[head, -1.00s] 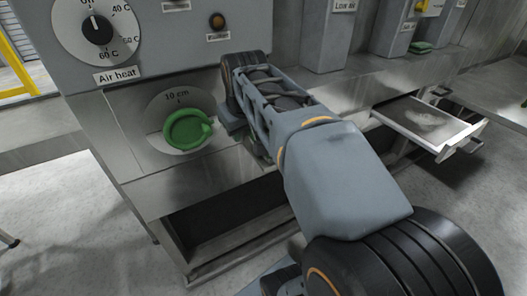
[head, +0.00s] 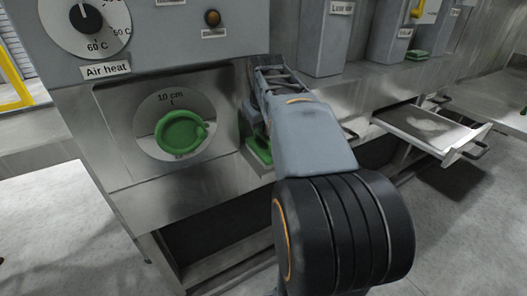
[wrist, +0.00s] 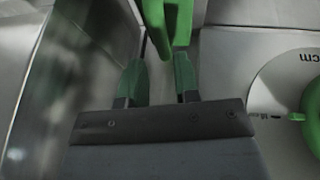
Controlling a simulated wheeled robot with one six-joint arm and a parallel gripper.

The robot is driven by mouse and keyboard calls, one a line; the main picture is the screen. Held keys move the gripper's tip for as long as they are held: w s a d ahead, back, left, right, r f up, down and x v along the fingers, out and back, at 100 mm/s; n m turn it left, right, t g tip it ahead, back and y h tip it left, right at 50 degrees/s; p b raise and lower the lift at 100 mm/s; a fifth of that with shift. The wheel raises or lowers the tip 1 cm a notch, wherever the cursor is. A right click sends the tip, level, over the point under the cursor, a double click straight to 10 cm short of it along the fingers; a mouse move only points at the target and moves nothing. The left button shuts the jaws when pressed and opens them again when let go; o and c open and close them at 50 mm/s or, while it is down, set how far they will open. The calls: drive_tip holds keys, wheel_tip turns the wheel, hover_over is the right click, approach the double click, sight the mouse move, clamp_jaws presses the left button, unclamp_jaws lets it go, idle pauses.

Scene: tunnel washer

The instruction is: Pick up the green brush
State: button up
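A green object that looks like the brush (head: 259,152) sits on the steel ledge right of the green round dial, partly hidden by my arm in the head view. In the wrist view the bright green brush (wrist: 178,22) enters from the top edge. Its lower end reaches down toward the gap between my fingertips. My gripper (wrist: 160,72) has its two dark green fingers apart, with a clear gap between them. I cannot tell whether either finger touches the brush. In the head view my fingertips are hidden behind my arm.
The green round dial (head: 181,133) is on the panel left of my arm, below the Air heat knob (head: 86,18). An open drawer (head: 430,128) juts out at right. Another green item (head: 417,55) lies on the far ledge. A dark recess is below.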

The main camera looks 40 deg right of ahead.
sight(264, 145)
drive_tip(key=shift+b+x, duration=0.4)
drive_tip(key=shift+x, duration=2.25)
drive_tip(key=shift+a, duration=0.2)
clamp_jaws()
